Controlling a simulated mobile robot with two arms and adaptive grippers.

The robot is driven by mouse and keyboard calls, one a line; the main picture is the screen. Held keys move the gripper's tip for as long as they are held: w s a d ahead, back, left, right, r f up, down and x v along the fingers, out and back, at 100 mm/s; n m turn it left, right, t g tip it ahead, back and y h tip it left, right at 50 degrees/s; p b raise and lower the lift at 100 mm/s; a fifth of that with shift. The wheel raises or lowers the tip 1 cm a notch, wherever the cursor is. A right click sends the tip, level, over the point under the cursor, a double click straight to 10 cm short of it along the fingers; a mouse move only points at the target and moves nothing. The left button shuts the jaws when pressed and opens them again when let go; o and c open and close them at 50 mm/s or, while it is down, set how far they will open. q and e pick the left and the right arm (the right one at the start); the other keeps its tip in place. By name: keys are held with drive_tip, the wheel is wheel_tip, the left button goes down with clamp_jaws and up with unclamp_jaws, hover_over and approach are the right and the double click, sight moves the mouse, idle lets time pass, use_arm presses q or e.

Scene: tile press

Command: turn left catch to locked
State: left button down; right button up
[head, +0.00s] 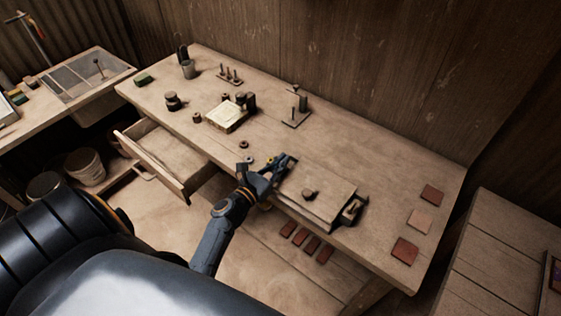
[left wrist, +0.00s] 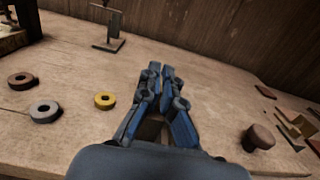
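The tile press is a flat wooden box with a lid (head: 325,187) at the bench's front edge. A dark round knob (head: 308,194) stands on the lid and also shows in the left wrist view (left wrist: 258,138). A dark metal catch (head: 352,210) sits at the press's right end. My left gripper (head: 284,163) is at the press's left end, where it hides the left catch. In the left wrist view its fingers (left wrist: 161,70) are drawn close together, with no object visible between them. Whether they touch the catch cannot be seen. My right gripper is out of view.
Steel, brown and yellow rings (left wrist: 105,100) lie left of my gripper. A post stand (head: 296,120) is behind, and an open drawer (head: 165,158) juts out at the left. Reddish tiles (head: 405,250) lie at the bench's right end. The bench behind the press is clear.

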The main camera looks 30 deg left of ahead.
use_arm(q)
drive_tip(key=shift+m+h, duration=0.3)
drive_tip(key=shift+h, duration=0.2)
drive_tip(key=h, duration=0.1)
drive_tip(key=m+h+b, duration=0.1)
drive_tip(key=m+g+h+b, duration=0.1)
drive_tip(key=shift+a+f+h, duration=0.1)
drive_tip(key=shift+f+h, duration=0.15)
drive_tip(key=shift+h, duration=0.05)
drive_tip(key=m+g+h+b, duration=1)
drive_tip(key=h+b, duration=0.1)
drive_tip(key=b, duration=0.2)
drive_tip(key=shift+w+m+g, duration=0.1)
drive_tip(key=shift+m+g, duration=0.2)
drive_tip(key=shift+g, duration=0.1)
drive_tip(key=shift+r+m+g+h+b, duration=0.15)
drive_tip(key=shift+m+g+h+b, duration=0.35)
drive_tip(key=shift+m+g+b, duration=0.75)
drive_tip(key=shift+n+g, duration=0.25)
drive_tip(key=shift+g, duration=0.2)
drive_tip(key=c, duration=1.5)
unclamp_jaws()
drive_tip(key=shift+c, duration=0.2)
drive_tip(key=shift+r, duration=0.1)
